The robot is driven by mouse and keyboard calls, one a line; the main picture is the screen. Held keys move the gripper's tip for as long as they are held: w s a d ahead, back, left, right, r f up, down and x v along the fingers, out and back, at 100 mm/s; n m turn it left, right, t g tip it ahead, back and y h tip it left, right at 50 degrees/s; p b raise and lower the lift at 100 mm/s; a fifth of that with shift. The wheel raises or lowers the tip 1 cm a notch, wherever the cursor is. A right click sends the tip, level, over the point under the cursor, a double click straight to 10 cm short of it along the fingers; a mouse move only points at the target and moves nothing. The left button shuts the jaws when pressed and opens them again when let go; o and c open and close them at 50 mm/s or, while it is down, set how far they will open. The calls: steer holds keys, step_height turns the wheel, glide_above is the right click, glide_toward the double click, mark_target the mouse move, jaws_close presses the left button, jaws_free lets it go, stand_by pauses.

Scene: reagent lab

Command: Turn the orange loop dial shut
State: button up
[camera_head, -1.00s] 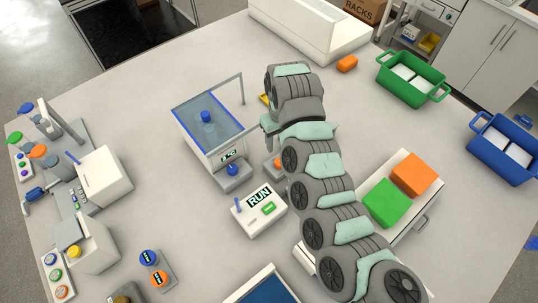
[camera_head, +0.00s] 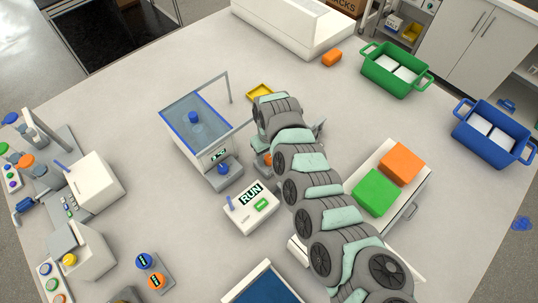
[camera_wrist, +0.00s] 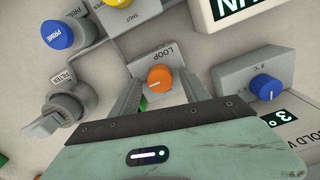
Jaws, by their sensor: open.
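The orange loop dial (camera_wrist: 160,77) sits on a small grey block (camera_wrist: 172,58) with a "LOOP" label in the wrist view. A short white mark shows on its face. My gripper (camera_wrist: 158,82) is open, with one finger to the left of the dial and one to the right. I cannot tell how far above the block the fingertips are. In the head view only a sliver of the orange dial (camera_head: 266,160) shows beside my arm, and my fingers are mostly hidden there.
A blue dial (camera_wrist: 266,87) on its grey block stands close to the right finger. A grey filter valve (camera_wrist: 66,110) and a blue "PRIME" dial (camera_wrist: 57,34) lie to the left. In the head view, a water bath (camera_head: 200,125) and RUN box (camera_head: 250,208) stand nearby.

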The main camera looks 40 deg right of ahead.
jaws_close()
stand_by(0.5)
